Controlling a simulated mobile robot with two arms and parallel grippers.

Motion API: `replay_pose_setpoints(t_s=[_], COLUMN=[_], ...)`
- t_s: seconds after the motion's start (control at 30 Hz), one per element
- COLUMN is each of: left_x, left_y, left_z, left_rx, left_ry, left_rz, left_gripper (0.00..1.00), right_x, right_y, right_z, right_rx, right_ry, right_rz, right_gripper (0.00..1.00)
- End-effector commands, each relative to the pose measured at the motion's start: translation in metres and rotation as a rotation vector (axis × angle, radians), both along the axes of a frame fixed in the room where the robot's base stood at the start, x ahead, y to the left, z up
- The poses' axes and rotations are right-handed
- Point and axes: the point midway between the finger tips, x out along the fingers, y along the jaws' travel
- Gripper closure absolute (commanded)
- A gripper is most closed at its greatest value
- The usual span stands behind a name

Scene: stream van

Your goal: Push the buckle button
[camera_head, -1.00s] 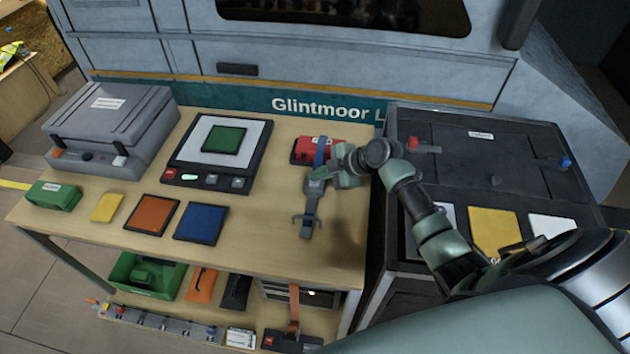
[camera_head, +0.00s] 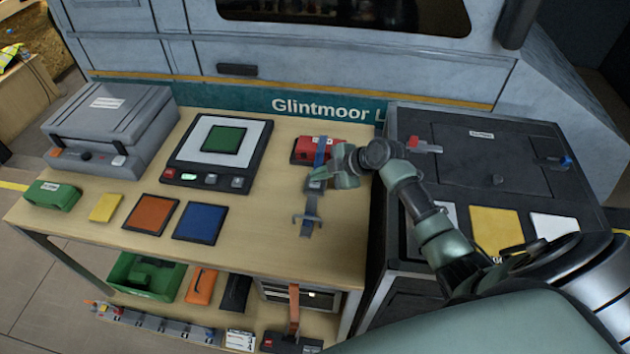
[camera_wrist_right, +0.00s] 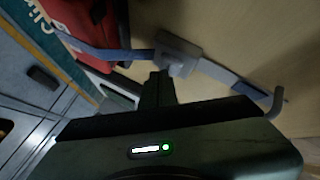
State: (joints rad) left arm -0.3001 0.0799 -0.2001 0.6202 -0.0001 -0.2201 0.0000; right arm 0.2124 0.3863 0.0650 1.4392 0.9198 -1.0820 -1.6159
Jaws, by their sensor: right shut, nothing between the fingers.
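A blue strap (camera_head: 320,150) crosses a red case (camera_head: 303,150) at the back right of the bench and runs toward the front. A grey buckle (camera_head: 313,186) sits on this strap. The strap ends in a grey hook-like piece (camera_head: 306,223). My right gripper (camera_head: 325,181) is shut and empty, with its tip at the buckle. In the right wrist view the grey buckle (camera_wrist_right: 178,55) lies just beyond the dark fingertips (camera_wrist_right: 158,80). I cannot tell whether they touch. The buckle's button cannot be made out. My left gripper is not in view.
A scale-like device (camera_head: 230,128) with a green square and a grey case (camera_head: 110,130) stand on the bench's left half. Orange (camera_head: 152,213) and blue (camera_head: 200,222) pads lie at the front. A black cabinet (camera_head: 450,150) stands on the right. The bench's front right is clear.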

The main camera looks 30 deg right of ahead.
Motion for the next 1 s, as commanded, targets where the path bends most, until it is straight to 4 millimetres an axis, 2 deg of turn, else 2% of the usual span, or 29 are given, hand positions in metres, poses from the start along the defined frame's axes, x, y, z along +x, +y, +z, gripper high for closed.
replay_pose_setpoints(t_s=[0.03, 0.5, 1.0], left_x=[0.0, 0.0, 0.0], left_y=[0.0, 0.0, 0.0], left_z=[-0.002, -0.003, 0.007], left_rx=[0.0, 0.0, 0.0], left_ry=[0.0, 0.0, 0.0], left_rz=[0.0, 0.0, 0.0], left_gripper=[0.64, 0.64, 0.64], right_x=[-0.007, -0.008, -0.009], right_y=[0.005, 0.008, 0.007], right_z=[-0.014, -0.015, -0.001], right_rx=[0.014, 0.022, 0.017], right_ry=[0.026, 0.03, 0.029], right_rz=[-0.001, 0.002, 0.001], right_gripper=[1.0, 1.0, 1.0])
